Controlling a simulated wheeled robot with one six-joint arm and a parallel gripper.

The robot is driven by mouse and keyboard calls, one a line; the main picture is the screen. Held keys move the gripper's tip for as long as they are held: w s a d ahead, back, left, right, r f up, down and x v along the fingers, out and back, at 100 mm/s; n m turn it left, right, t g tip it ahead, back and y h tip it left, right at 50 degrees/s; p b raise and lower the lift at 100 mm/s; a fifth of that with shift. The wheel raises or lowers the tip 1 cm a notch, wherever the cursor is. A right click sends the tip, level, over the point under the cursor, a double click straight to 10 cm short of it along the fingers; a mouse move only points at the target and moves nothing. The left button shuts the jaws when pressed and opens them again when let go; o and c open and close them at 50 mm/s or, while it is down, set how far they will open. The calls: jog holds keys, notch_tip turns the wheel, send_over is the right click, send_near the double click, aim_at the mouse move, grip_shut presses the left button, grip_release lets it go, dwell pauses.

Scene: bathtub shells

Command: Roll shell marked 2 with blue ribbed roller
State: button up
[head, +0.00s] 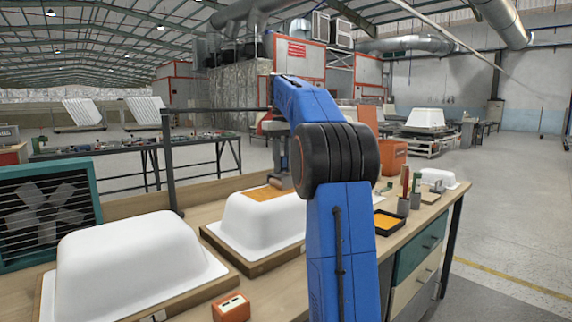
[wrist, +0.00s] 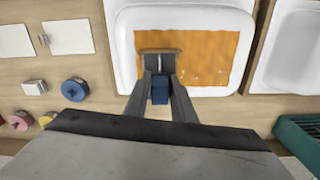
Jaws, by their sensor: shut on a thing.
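My gripper (wrist: 160,92) is shut on the blue handle of the roller (wrist: 160,52). The roller's wide head lies across the orange coat on top of a white shell (wrist: 128,60); I cannot tell if it touches. The coat (wrist: 205,55) covers much of that top in the wrist view. In the head view this shell (head: 232,222) stands mid-bench, partly behind my blue arm, with orange (head: 268,194) on its top. A second, bare white shell (head: 130,255) stands at the left and shows at the wrist view's right edge (wrist: 292,50). No number is readable on either shell.
A black tray of orange material (head: 387,222), tool cups (head: 404,206) and a small white shell form (head: 440,177) sit at the bench's right. An orange device (head: 231,306) is at the front edge. A teal-framed fan (head: 45,210) stands at the left.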

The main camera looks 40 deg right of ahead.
jog(key=shift+s+a+f, duration=0.1)
jog(key=shift+s+a, duration=0.05)
jog(key=shift+a, duration=4.2)
jog(key=shift+s+a, duration=0.1)
jog(key=shift+a, duration=3.3)
notch_tip(320, 180, up, 6)
